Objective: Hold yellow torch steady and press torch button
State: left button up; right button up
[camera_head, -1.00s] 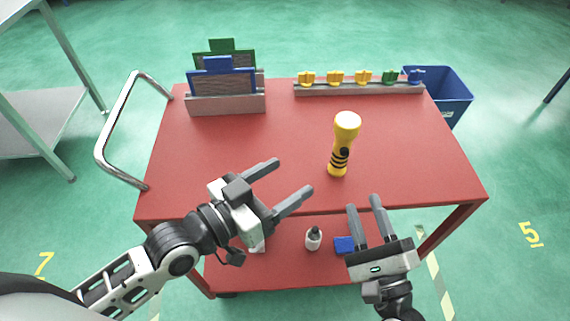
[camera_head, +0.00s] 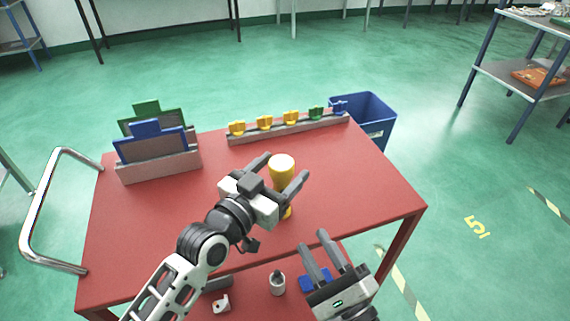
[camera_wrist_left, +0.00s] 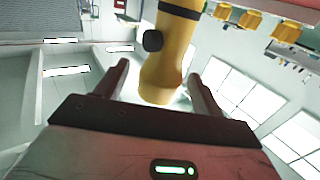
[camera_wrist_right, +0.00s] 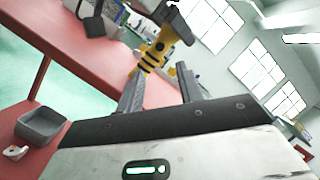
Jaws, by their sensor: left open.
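The yellow torch (camera_head: 282,168) stands upright on the red table, its wide head at the top. My left gripper (camera_head: 286,166) is open, with one finger on each side of the torch. In the left wrist view the torch (camera_wrist_left: 166,62) shows between the spread fingers with a dark round button (camera_wrist_left: 153,41) on its side; I cannot tell whether a finger touches it. My right gripper (camera_head: 328,246) is open and empty, lower, off the table's front edge. In the right wrist view the torch's black-striped handle (camera_wrist_right: 153,57) lies beyond its fingers, partly behind my left gripper.
The red table (camera_head: 350,205) holds a rack with blue and green panels (camera_head: 155,150) at the left back and a rail of coloured knobs (camera_head: 290,128) at the back. A blue bin (camera_head: 365,115) stands behind. A white bottle (camera_head: 278,284) is on the lower shelf.

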pick_arm(q)
jog(key=shift+x, duration=1.05)
jog(key=c, duration=1.2)
pick_arm(e)
grip_shut()
